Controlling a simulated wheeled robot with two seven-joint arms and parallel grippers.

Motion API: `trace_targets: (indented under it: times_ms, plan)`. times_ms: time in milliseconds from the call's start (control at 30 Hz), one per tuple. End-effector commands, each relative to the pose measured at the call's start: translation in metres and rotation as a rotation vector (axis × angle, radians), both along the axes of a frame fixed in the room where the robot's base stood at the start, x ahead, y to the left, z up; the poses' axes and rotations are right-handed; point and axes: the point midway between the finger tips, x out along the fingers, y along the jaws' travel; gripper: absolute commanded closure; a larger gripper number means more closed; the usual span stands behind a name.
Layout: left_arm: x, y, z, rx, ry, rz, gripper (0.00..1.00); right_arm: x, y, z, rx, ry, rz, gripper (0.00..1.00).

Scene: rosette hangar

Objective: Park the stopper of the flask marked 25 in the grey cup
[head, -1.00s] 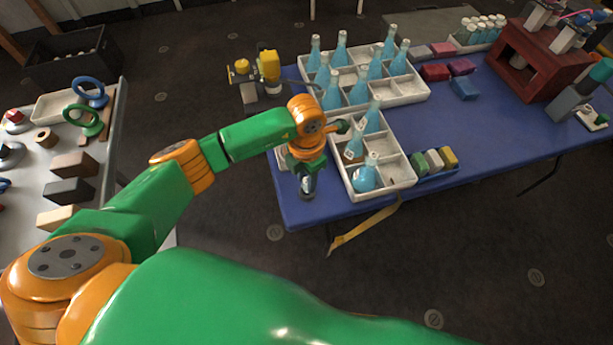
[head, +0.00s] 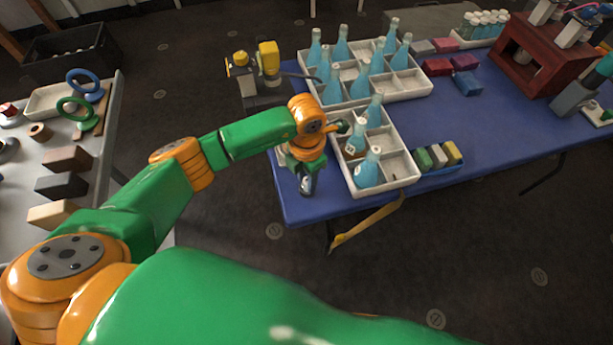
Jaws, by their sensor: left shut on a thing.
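My left gripper (head: 305,183) points down over the near left edge of the blue table, just left of the near white compartment tray (head: 397,163). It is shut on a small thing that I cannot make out. Flasks with light blue liquid stand in the trays; one is in the tray's front compartment (head: 368,172), another behind it (head: 356,140). No mark 25 is legible, so I cannot tell which flask it is. I cannot make out the grey cup; it may be hidden at the gripper. My right gripper is not in view.
A second white tray (head: 412,85) with several flasks stands behind. A blue bin (head: 440,163) of coloured blocks sits right of the near tray.

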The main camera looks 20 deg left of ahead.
Motion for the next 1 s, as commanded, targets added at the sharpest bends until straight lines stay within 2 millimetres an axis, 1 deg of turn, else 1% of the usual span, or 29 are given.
trace_targets:
  times_ms: [33,100,367,400,467,500,533,733,767,800,867,1000]
  plan:
    - [0.0001,0.0002,-0.0051,0.000,0.000,0.000,1.00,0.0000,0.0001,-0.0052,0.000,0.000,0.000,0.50]
    - [0.0001,0.0002,-0.0074,0.000,0.000,0.000,1.00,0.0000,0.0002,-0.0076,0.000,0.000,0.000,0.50]
    - [0.0002,0.0001,-0.0058,0.000,0.000,0.000,1.00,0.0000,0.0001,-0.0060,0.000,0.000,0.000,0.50]
    - [0.0002,0.0001,-0.0058,0.000,0.000,0.000,0.64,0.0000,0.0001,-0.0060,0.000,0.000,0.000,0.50]
    - [0.0002,0.0001,-0.0057,0.000,0.000,0.000,0.47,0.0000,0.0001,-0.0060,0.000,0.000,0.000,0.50]
    - [0.0002,0.0001,-0.0057,0.000,0.000,0.000,0.37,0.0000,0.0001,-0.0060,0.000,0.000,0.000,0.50]
    - [0.0002,0.0001,-0.0057,0.000,0.000,0.000,0.31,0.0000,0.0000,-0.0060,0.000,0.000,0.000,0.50]
    - [0.0002,0.0001,-0.0057,0.000,0.000,0.000,0.31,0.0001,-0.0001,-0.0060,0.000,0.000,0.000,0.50]
    - [0.0002,0.0001,-0.0058,0.000,0.000,0.000,0.29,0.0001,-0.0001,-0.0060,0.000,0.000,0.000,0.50]
    - [0.0002,0.0001,-0.0058,0.000,0.000,0.000,0.18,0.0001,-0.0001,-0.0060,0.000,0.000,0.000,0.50]
    - [0.0002,0.0001,-0.0058,0.000,0.000,0.000,0.02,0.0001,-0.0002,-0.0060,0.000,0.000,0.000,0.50]
    - [0.0002,0.0001,-0.0058,0.000,0.000,0.000,0.01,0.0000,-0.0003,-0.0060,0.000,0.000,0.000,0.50]
